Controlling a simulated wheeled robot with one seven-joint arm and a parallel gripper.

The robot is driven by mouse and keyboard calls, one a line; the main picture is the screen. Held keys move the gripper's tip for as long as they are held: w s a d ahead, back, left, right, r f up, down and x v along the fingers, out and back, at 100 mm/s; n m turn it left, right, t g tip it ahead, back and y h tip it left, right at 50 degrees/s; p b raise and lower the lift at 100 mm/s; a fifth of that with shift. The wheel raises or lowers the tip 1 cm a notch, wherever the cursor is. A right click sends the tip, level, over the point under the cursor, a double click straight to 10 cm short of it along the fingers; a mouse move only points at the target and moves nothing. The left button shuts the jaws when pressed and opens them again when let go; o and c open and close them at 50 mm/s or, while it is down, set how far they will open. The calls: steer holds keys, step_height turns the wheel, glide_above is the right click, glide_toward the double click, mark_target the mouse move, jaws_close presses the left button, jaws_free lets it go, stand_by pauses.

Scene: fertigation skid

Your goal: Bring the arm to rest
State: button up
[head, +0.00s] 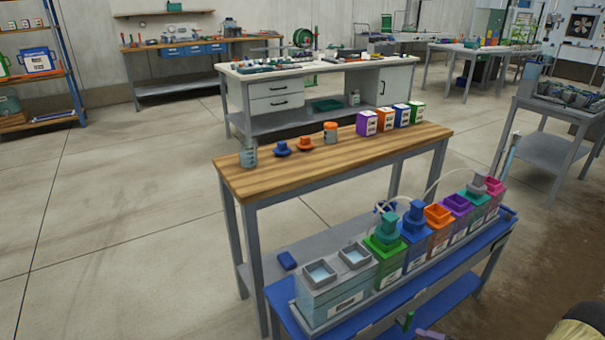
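My gripper does not show in the head view, so its fingers and anything in them are hidden from me. A dark and yellowish rounded shape fills the bottom right corner; I cannot tell if it is part of my arm. The skid (380,320) is a blue bench at the lower right. It carries a grey double-opening box (335,290) and a row of coloured tanks, among them a green tank (384,262), a blue tank (415,250) and an orange-topped tank (438,232). Some have caps and thin pale tubes.
A wooden-topped table (330,160) stands behind the skid, with a clear beaker (249,155), a blue cap (282,149), an orange cap (305,143), an orange-lidded jar (330,132) and several coloured boxes (385,119). A grey cart (555,130) stands right. Floor at left is clear.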

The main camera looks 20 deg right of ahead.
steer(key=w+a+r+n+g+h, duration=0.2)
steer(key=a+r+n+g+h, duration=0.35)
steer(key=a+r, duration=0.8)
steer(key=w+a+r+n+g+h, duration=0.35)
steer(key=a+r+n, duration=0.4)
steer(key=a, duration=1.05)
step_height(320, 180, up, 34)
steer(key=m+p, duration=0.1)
steer(key=p, duration=3.1)
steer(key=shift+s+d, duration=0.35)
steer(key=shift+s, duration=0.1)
